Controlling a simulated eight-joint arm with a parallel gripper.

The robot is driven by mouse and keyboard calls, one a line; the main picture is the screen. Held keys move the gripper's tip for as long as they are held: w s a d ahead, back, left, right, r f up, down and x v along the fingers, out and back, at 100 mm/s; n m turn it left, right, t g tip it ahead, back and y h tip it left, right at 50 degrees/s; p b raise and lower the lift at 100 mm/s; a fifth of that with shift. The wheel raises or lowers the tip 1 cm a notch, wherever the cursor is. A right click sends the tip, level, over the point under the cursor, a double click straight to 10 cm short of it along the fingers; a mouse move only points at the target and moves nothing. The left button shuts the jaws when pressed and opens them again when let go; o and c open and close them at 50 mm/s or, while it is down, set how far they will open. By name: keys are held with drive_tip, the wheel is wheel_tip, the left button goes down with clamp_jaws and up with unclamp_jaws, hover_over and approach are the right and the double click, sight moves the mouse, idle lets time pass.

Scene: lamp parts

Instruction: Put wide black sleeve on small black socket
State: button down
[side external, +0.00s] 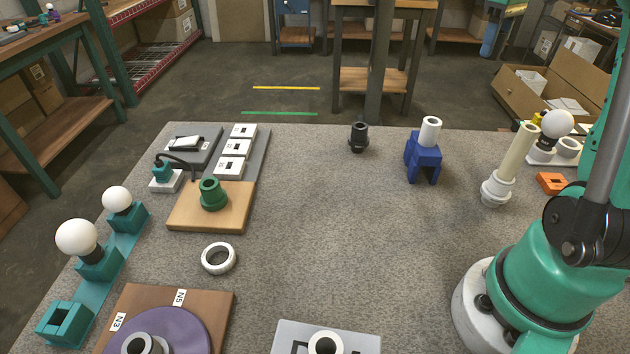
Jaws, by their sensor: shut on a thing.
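A small black socket-like part (358,138) stands upright at the back middle of the grey table. It has a wider top and a stepped lower body, and nothing touches it. I cannot tell from this view whether it is the small black socket or the wide black sleeve. I see no second loose black part on the table. My gripper is outside the picture; only my arm's base and lower links show at the right.
A blue stand (423,160) holds a white tube. A cream tube rises from a white fitting (496,190). A white ring (219,258) lies left of centre. A wooden board (180,213) carries a green socket (212,194). Bulbs sit in teal holders (98,265). The table's middle is clear.

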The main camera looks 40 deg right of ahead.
drive_tip(key=w+a+r+n, duration=0.3)
drive_tip(key=w+a+r, duration=0.1)
drive_tip(key=w+a, duration=0.4)
wheel_tip(320, 180, up, 2)
drive_tip(key=n, duration=0.4)
hover_over(359, 138)
drive_tip(key=w+d, duration=0.1)
wheel_tip(359, 138, down, 20)
drive_tip(key=shift+r, duration=0.25)
drive_tip(key=shift+f, duration=0.15)
drive_tip(key=shift+f, duration=0.15)
drive_tip(key=shift+c, duration=2)
unclamp_jaws()
drive_tip(key=shift+f, duration=0.1)
